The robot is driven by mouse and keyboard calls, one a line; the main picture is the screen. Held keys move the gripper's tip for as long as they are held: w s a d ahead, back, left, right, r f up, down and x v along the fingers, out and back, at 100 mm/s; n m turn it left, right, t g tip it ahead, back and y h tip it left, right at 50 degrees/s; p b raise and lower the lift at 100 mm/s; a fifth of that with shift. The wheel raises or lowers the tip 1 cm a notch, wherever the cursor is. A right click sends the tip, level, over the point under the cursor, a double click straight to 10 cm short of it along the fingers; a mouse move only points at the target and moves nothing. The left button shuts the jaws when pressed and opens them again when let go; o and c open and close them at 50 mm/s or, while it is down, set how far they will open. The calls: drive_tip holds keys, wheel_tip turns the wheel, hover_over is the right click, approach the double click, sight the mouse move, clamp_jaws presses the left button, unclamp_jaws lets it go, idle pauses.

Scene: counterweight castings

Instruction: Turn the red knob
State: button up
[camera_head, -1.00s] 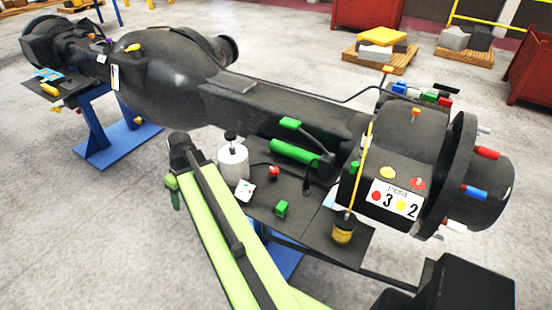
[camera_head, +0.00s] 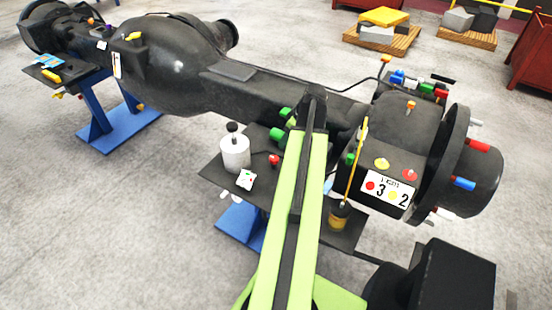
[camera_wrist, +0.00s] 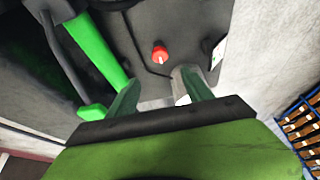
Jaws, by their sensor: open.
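A red knob (camera_head: 274,160) stands on the dark shelf in front of the long black casting (camera_head: 285,90) in the head view, just left of my arm. In the wrist view a red knob (camera_wrist: 160,54) stands on a dark surface beyond my fingertips. I cannot be sure it is the same one. My gripper (camera_wrist: 160,92) is open, with its two fingers apart below the knob in the picture and not touching it. My arm hides my gripper in the head view.
A green bar (camera_wrist: 92,45) runs along the left in the wrist view. A yellow pot (camera_head: 338,217) and numbered plate (camera_head: 387,188) are right of my arm.

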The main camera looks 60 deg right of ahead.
sight(274, 158)
drive_tip(key=b+x, duration=1.3)
drive_tip(key=x, duration=0.2)
drive_tip(key=shift+d+f, duration=0.1)
drive_tip(key=shift+f, duration=0.15)
drive_tip(key=shift+r, duration=0.1)
clamp_jaws()
drive_tip(key=shift+m+h, duration=0.3)
drive_tip(key=shift+m, duration=0.5)
unclamp_jaws()
drive_tip(key=shift+r, duration=0.1)
